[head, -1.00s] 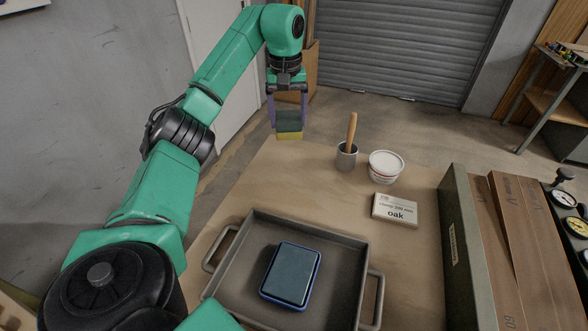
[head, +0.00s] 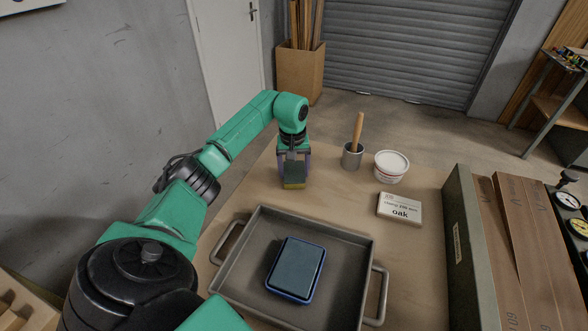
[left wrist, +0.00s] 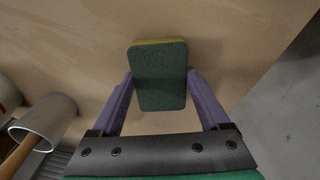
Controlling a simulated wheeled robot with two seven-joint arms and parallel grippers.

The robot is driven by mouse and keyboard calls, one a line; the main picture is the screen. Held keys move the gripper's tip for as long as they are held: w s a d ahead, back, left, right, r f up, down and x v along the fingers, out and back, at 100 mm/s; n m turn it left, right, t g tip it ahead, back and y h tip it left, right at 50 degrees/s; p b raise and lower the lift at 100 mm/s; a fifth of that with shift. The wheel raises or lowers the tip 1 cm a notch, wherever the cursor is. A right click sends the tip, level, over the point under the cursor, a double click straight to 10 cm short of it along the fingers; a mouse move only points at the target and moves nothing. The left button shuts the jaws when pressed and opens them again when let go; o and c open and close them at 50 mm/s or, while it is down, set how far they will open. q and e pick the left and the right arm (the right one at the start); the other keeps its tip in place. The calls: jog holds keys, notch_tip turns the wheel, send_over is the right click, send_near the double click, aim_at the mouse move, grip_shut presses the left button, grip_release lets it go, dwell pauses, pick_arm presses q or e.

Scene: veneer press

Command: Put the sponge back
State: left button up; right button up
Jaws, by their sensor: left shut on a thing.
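The sponge (head: 294,181) has a dark green top and a yellow underside. My left gripper (head: 294,168) is shut on it at the back left of the table, behind the tray. In the left wrist view the sponge (left wrist: 160,78) sits between the two purple fingers of my left gripper (left wrist: 160,84), with the table surface behind it. I cannot tell whether the sponge touches the table. My right gripper does not show.
A grey two-handled tray (head: 235,262) at the front holds a blue-rimmed block (head: 296,268). A green-sided press (head: 462,240) is farther right.

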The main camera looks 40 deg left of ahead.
aim_at(293, 174)
pick_arm(q)
jog(key=o, duration=1.3)
jog(key=shift+r, duration=0.1)
jog(key=shift+r, duration=0.2)
jog(key=r, duration=0.4)
jog(key=r+b, duration=0.1)
jog(key=r, duration=0.6)
jog(key=shift+s+d+r+b, duration=0.15)
jog(key=shift+s+r+b, duration=0.2)
jog(key=shift+s, duration=0.05)
jog(key=shift+f, duration=0.1)
